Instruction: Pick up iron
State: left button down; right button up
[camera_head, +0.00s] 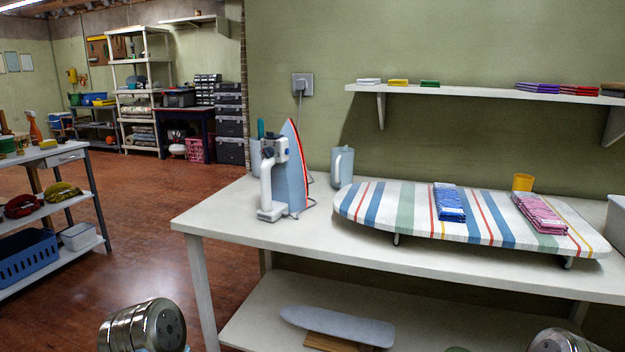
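The iron (284,176) stands upright on its heel near the left end of the white table (215,215). It has a white and blue body, a pale handle facing left, and a light blue soleplate with a red edge facing right. Its cord runs up to a wall socket (302,84). Nothing is holding the iron. Neither gripper shows. Only metallic parts that look like my arm links appear at the bottom edge, low at left and at right, well apart from the iron.
A striped ironing board (415,215) with folded blue cloth (449,203) and pink cloth (540,213) takes up the table's right part. A light blue jug (342,167) stands behind, right of the iron. A wall shelf (460,92) hangs above.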

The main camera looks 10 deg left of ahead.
aim_at(284, 189)
jog(key=i+j, duration=0.2)
jog(key=j, duration=0.15)
jog(key=i+j+z, duration=0.15)
jog(key=j, duration=0.15)
jog(key=i+j, duration=0.2)
jog(key=j, duration=0.15)
jog(key=i+j+z, duration=0.15)
jog(key=j, duration=0.25)
jog(key=i+j, duration=0.15)
jog(key=j, duration=0.2)
jog(key=i+j+z, duration=0.15)
jog(key=j+z, duration=0.25)
jog(key=j, duration=0.6)
jog(key=j+z, duration=0.4)
jog(key=j, duration=0.55)
jog(key=k+j+z, duration=0.15)
jog(key=j+z, duration=0.3)
jog(key=j, duration=0.5)
